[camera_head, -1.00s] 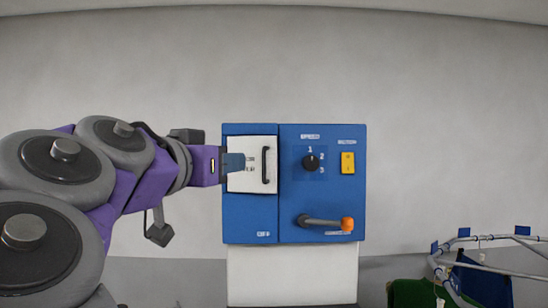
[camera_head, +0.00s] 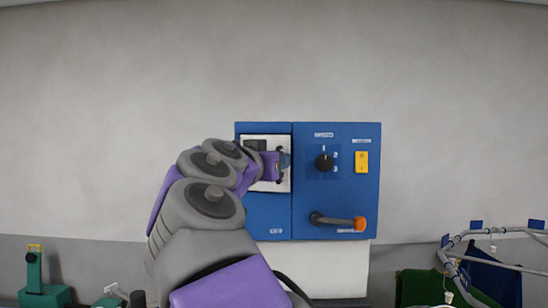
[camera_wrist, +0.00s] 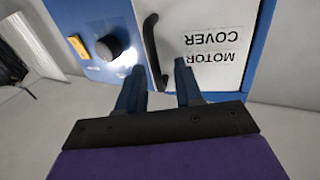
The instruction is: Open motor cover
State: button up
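The motor cover is a white panel (camera_head: 268,187) on the left part of a blue control box (camera_head: 264,220). In the wrist view the cover (camera_wrist: 222,24) appears upside down, lettered "MOTOR COVER", with a black bar handle (camera_wrist: 150,38) along one side. It looks closed. My gripper (camera_wrist: 159,66) is open, with its two dark blue fingers apart and the handle between them in the picture. I cannot tell whether they touch it. In the head view my gripper (camera_head: 285,161) is in front of the cover and hides most of the handle.
Right of the cover are a black speed knob (camera_head: 324,162), a yellow switch (camera_head: 361,162) and an orange-tipped lever (camera_head: 340,222). A rail with hanging green and blue cloths (camera_head: 495,280) stands at the lower right. A green device (camera_head: 38,290) is at the lower left.

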jog(key=shift+a, duration=0.15)
jog(key=shift+c, duration=0.4)
jog(key=shift+d, duration=0.25)
grip_shut()
dwell(0.6)
